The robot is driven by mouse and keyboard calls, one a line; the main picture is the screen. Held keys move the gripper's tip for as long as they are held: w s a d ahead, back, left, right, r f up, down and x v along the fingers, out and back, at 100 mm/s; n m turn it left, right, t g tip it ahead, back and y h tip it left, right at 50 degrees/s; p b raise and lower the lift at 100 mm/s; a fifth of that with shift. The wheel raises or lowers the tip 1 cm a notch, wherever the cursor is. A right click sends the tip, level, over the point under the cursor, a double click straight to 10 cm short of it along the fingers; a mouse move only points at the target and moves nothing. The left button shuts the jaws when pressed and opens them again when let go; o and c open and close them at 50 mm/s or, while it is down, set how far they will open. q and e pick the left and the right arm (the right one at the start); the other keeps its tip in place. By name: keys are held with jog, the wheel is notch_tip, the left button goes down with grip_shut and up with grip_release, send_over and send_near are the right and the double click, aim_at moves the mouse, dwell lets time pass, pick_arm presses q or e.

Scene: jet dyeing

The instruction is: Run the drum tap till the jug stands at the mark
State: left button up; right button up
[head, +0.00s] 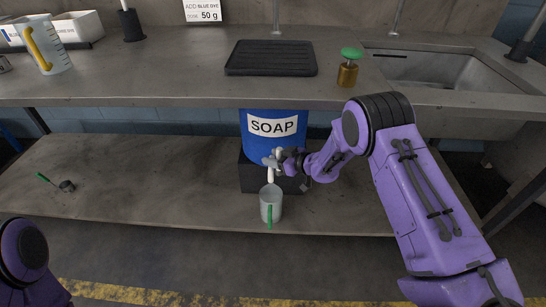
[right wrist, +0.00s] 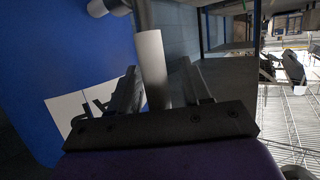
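The blue drum (head: 258,142) labelled SOAP sits on a black stand on the lower shelf. Its grey tap (head: 272,160) is at the front. The clear grey jug (head: 277,207) stands upright under the tap, its green handle facing me. A pale vertical piece runs from the tap towards the jug; I cannot tell whether it is spout or stream. The level and mark are too small to read. My right gripper (head: 284,160) is at the tap. In the right wrist view its open fingers (right wrist: 158,78) straddle a grey bar of the tap (right wrist: 152,60). My left gripper is out of view.
A small green-handled cup (head: 67,186) lies on the lower shelf (head: 150,180), otherwise mostly clear at left.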

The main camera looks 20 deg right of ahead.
jog(key=p+v, duration=0.1)
jog(key=v, duration=0.9)
jog(key=shift+s+r, duration=0.15)
jog(key=shift+s, duration=0.05)
jog(key=shift+d, duration=0.15)
jog(key=s+d+f+m+g+h+p, duration=0.1)
jog(key=s+f+m+g+h+p, duration=0.1)
jog(key=s+f+m+h+p, duration=0.55)
jog(key=s+a+m+g+h+p, duration=0.2)
jog(key=s+g, duration=0.5)
jog(key=s, duration=2.2)
jog(key=m+h+p, duration=0.1)
jog(key=m+p, duration=0.1)
jog(key=m, duration=0.1)
jog(key=shift+p, duration=0.35)
